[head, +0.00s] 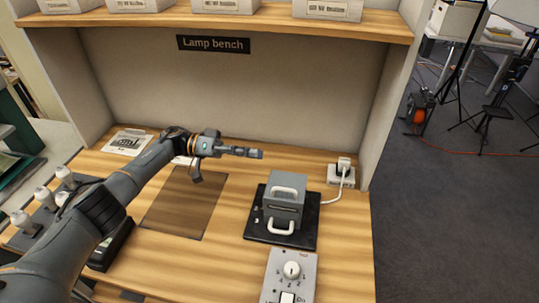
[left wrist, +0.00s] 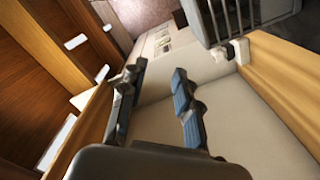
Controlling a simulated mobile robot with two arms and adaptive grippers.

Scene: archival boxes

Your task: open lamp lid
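The lamp (head: 284,212) is a grey box with a white handle on its top and another on its front. It stands on a black base plate (head: 258,228) on the right half of the bench, and its lid looks shut. My left gripper (head: 258,154) is above the bench, behind and left of the lamp, pointing right and apart from it. In the left wrist view its two fingers (left wrist: 158,75) are spread with nothing between them. The lamp cannot be made out in that view. My right gripper is not in view.
A white socket with a plug (head: 342,170) stands behind the lamp at right, its cable running to the lamp. A grey control box with a dial (head: 291,270) is in front. A brown mat (head: 185,205) lies left. A shelf (head: 230,24) with boxes hangs above.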

